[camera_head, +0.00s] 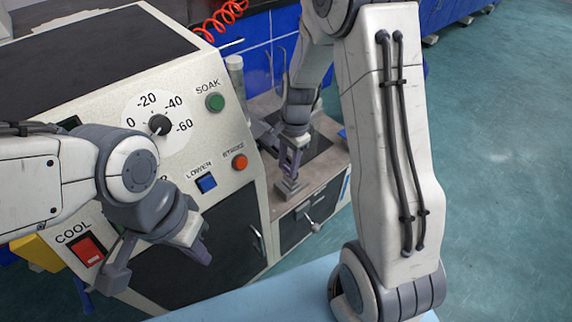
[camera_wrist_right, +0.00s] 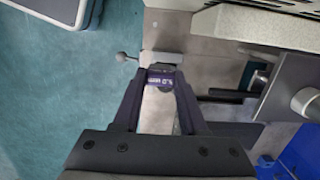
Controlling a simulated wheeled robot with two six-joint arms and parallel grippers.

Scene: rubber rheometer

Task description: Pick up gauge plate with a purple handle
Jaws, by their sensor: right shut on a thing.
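The purple handle (camera_wrist_right: 160,79) of the gauge plate, with light lettering on it, sits between the fingertips of my right gripper (camera_wrist_right: 160,84) in the right wrist view. The gripper is shut on it. In the head view my right gripper (camera_head: 290,158) points down over the light counter beside the big machine. A grey metal block (camera_head: 290,189) shows just below its fingertips; I cannot tell whether the plate touches the counter. My left gripper (camera_head: 195,248) hangs in front of the machine panel, away from the plate; its finger gap is not clear.
The machine (camera_head: 95,70) with dial and buttons fills the left. A counter (camera_head: 325,165) with a drawer stands beside it. A pale blue surface (camera_head: 270,300) lies in front. Open floor (camera_head: 500,160) is at the right. A ball-ended lever (camera_wrist_right: 122,57) shows near the handle.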

